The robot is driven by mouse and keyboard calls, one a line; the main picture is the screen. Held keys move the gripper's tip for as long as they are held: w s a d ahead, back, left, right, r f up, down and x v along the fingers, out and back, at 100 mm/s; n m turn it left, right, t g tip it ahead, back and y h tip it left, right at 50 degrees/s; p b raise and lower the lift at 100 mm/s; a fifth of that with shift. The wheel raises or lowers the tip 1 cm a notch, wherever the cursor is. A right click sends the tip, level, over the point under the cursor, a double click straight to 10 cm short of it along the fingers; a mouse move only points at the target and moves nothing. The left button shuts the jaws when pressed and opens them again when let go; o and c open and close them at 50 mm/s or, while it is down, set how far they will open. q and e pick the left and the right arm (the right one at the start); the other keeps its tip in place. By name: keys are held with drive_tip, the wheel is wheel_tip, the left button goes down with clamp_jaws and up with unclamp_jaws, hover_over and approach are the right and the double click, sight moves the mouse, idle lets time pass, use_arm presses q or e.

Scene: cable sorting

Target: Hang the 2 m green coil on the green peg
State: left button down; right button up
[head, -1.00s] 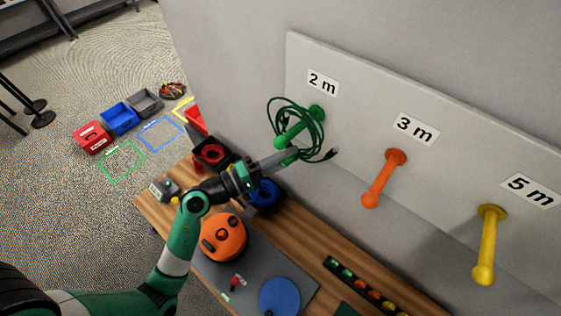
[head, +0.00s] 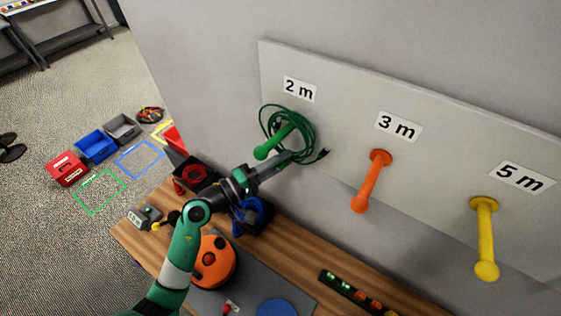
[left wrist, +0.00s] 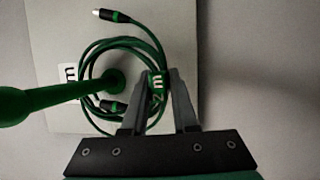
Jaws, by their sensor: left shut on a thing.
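The green coil (head: 313,135) is a looped cable with dark plugs. It is around the green peg (head: 265,151), close to the board, below the "2 m" sign (head: 299,89). The peg's round tip sticks out through the loop toward the lower left. My left gripper (head: 286,158) is shut on the lower part of the coil, beside the peg. In the left wrist view the coil (left wrist: 88,58) circles the peg (left wrist: 60,95), and its "2 m" tag (left wrist: 158,86) lies between my fingers (left wrist: 157,100). My right gripper is not in view.
An orange peg (head: 370,181) and a yellow peg (head: 485,238) stand further right on the board (head: 440,175). The wooden bench (head: 300,260) below holds an orange reel (head: 213,262), a blue coil (head: 252,215) and a blue disc (head: 278,308). Bins stand on the floor at left.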

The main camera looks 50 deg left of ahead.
use_arm(q)
drive_tip(key=shift+f, duration=0.1)
drive_tip(key=c, duration=0.6)
unclamp_jaws()
drive_tip(key=shift+s, duration=0.1)
drive_tip(key=s+a+b, duration=0.1)
drive_tip(key=s, duration=1)
drive_tip(key=shift+s+a+f, duration=0.15)
drive_tip(key=shift+a+f, duration=0.15)
drive_tip(key=shift+a, duration=0.1)
drive_tip(key=shift+d, duration=0.1)
